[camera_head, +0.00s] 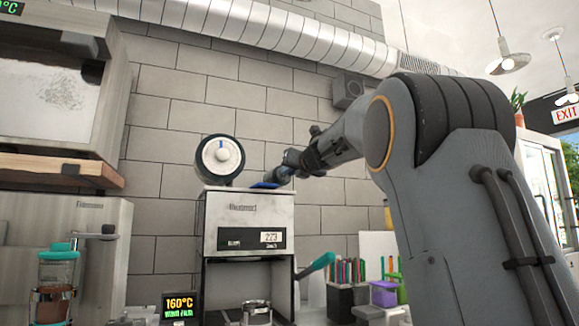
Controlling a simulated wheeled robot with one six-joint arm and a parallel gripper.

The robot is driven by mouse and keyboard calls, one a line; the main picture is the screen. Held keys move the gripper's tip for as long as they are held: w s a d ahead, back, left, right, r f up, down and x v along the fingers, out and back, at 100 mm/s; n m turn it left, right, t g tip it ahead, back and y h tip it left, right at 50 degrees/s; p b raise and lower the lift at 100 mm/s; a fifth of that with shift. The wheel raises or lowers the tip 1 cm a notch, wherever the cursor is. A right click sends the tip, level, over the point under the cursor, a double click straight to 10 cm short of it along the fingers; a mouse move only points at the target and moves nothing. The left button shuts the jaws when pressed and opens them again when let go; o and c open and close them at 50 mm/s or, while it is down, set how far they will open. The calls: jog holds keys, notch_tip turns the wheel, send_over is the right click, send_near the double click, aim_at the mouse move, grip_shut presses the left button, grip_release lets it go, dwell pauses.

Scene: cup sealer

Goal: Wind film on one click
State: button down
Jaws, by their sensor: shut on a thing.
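The cup sealer (248,222) is a pale box with a dark panel and a small display, standing against the brick wall. A round reel (220,159) with a black rim, a white face and a blue mark pointing upward sits above its top left. A flat blue piece (264,185) lies at the sealer's top, right of the reel. My gripper (276,178) reaches in from the right and is shut at this blue piece. The fingertips are small and partly hidden, so the exact contact is unclear.
A teal-ended lever (316,265) sticks out at the sealer's right. A metal cup holder (256,311) is below it. A teal-lidded jar (57,270) and a 160°C display (180,307) stand left. Pen-like sticks in a dark holder (347,299) and a purple container (384,293) stand right.

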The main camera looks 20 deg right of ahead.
jog(key=shift+d+f+m+p, duration=0.1)
jog(key=shift+f+m+p, duration=0.1)
jog(key=shift+m+p, duration=4.6)
jog(key=shift+d+f+m+p, duration=0.15)
jog(key=shift+m+p, duration=3.6)
jog(key=shift+m, duration=1.95)
jog(key=shift+f, duration=0.1)
jog(key=c, duration=1.8)
grip_release()
